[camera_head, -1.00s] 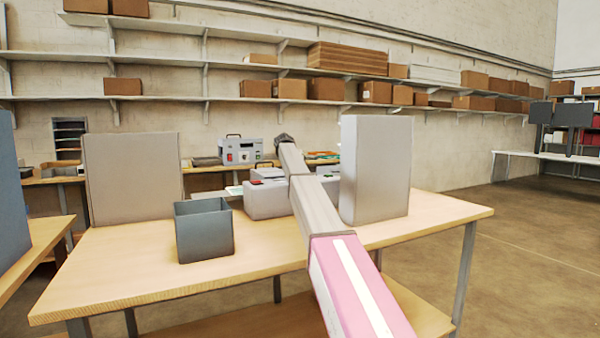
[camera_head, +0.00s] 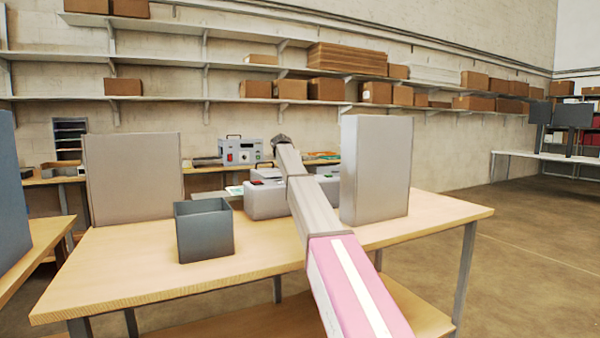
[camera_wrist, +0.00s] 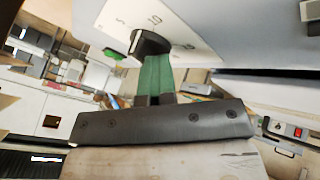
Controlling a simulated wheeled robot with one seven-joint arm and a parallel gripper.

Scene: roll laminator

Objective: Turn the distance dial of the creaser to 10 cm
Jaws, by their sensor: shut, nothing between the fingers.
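The dial (camera_wrist: 150,43) is a black knob on a pale scale plate (camera_wrist: 113,15) of the creaser, in the wrist view. Marks that look like 5, 10 and a larger number are printed around it. A light mark shows at the knob's left side, but I cannot read its setting exactly. My gripper (camera_wrist: 153,58) has its green fingers shut together and empty, with the tips right at the knob's lower side. Whether they touch it I cannot tell. In the head view, a pale grey machine (camera_head: 264,203) stands on the table, partly behind my arm; my gripper is hidden there.
The wooden table (camera_head: 110,290) also carries a tall grey box (camera_head: 133,180) at left, an open dark bin (camera_head: 204,235) and another tall box (camera_head: 378,170) right of my arm. A machine with a red switch (camera_head: 240,152) stands farther back. The table's front is clear.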

